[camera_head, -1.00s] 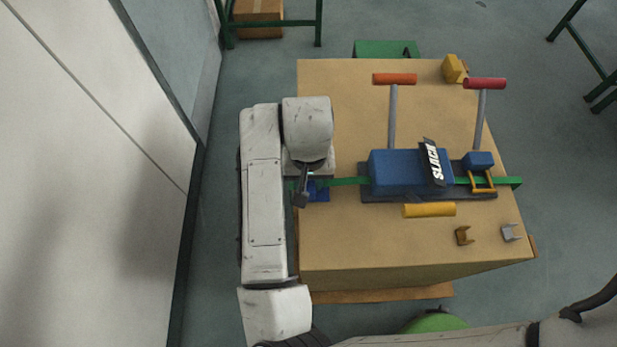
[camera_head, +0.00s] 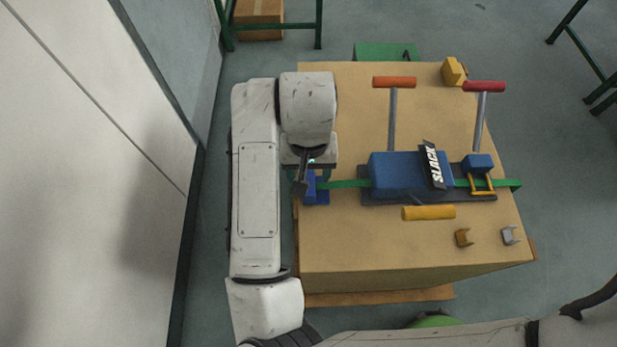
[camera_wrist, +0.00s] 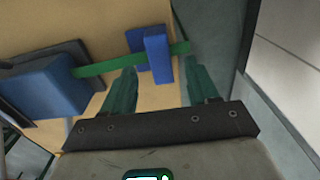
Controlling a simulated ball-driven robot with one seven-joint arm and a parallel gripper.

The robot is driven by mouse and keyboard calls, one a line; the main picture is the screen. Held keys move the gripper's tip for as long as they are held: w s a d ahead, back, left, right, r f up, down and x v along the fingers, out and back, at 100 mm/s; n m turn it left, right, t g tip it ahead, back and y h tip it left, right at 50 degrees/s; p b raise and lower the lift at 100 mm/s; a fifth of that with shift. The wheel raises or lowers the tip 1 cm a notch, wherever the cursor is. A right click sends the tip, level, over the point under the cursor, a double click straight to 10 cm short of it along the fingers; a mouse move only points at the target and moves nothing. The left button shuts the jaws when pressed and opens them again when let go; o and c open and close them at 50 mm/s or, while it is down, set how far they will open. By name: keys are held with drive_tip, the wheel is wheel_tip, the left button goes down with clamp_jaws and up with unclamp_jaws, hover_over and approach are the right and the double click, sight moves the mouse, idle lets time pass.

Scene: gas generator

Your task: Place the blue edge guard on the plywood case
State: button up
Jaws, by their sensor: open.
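The plywood case (camera_head: 400,248) is a large tan box with a green strap (camera_head: 347,184) running across its top. The blue edge guard (camera_head: 317,190) sits at the left edge of the case top, at the strap's left end. In the wrist view the guard (camera_wrist: 156,56) shows an upright blue part and a flat blue part, with the strap (camera_wrist: 104,66) meeting it. My gripper (camera_wrist: 160,72) is open, its green fingers apart on either side of the guard's near end. In the head view my gripper (camera_head: 311,181) partly covers the guard; whether the fingers touch it I cannot tell.
A blue ratchet block (camera_head: 397,172) with a "SLACK" label stands mid-case, with an orange-topped lever (camera_head: 394,82) and a red-topped lever (camera_head: 484,87). A yellow cylinder (camera_head: 428,213) and small brown (camera_head: 463,238) and grey (camera_head: 509,235) clips lie nearby. A wall stands left.

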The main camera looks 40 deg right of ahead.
wheel_tip(320, 180, up, 7)
drive_tip(key=shift+f+p, duration=0.15)
drive_tip(key=shift+p, duration=0.2)
drive_tip(key=shift+c, duration=0.2)
idle(1.1)
